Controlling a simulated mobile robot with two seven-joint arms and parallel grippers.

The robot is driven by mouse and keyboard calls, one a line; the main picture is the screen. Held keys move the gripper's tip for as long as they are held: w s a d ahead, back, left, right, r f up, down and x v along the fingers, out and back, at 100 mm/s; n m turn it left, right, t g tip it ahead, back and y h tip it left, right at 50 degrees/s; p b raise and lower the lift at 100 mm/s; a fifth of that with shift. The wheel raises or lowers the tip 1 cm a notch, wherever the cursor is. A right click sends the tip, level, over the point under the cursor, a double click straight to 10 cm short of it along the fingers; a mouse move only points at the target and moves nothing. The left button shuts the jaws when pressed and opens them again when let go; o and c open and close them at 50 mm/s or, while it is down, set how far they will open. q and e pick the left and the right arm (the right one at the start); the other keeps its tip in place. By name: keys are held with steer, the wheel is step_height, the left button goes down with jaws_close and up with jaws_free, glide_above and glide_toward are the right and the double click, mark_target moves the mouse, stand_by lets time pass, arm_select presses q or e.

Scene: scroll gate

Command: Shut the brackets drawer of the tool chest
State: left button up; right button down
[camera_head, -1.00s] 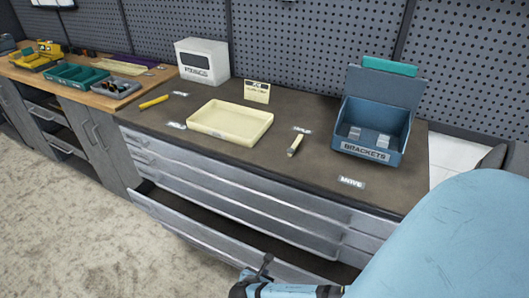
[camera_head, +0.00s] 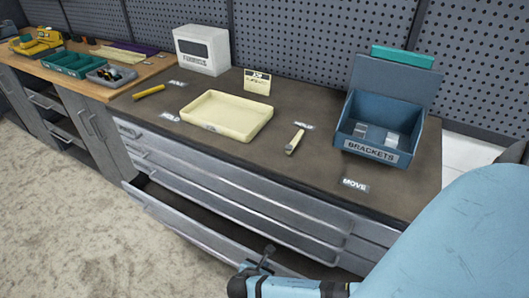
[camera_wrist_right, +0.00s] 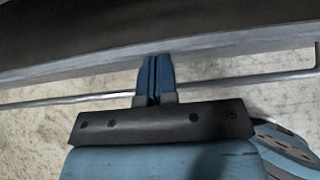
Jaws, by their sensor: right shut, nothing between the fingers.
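The grey metal tool chest (camera_head: 215,178) has one low drawer (camera_head: 190,222) pulled out, with its dark inside showing behind the front panel. No label is readable on this drawer. The drawers above it look closed. My right gripper (camera_head: 264,256) is at the open drawer's front, towards its right end. In the right wrist view, the shut blue fingers (camera_wrist_right: 155,77) point at the drawer front (camera_wrist_right: 215,45) and overlap its long bar handle (camera_wrist_right: 225,82); nothing is between them. I cannot tell whether they touch. My left gripper is not in view.
On the chest top are a blue bin (camera_head: 372,148) labelled BRACKETS, a cream tray (camera_head: 228,116), a white box (camera_head: 201,48), a small card (camera_head: 257,82) and a yellow tool (camera_head: 149,91). A wooden bench (camera_head: 90,88) adjoins on the left. The floor (camera_head: 70,220) in front is clear.

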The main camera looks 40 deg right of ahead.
steer(key=shift+r, duration=0.1)
arm_select(q)
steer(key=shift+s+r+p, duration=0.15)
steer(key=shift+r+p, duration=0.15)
steer(key=shift+p, duration=0.85)
arm_select(e)
steer(key=d, duration=0.1)
steer(key=w+d, duration=0.1)
steer(key=d, duration=0.2)
steer(key=shift+w+d, duration=0.2)
steer(key=shift+w, duration=0.1)
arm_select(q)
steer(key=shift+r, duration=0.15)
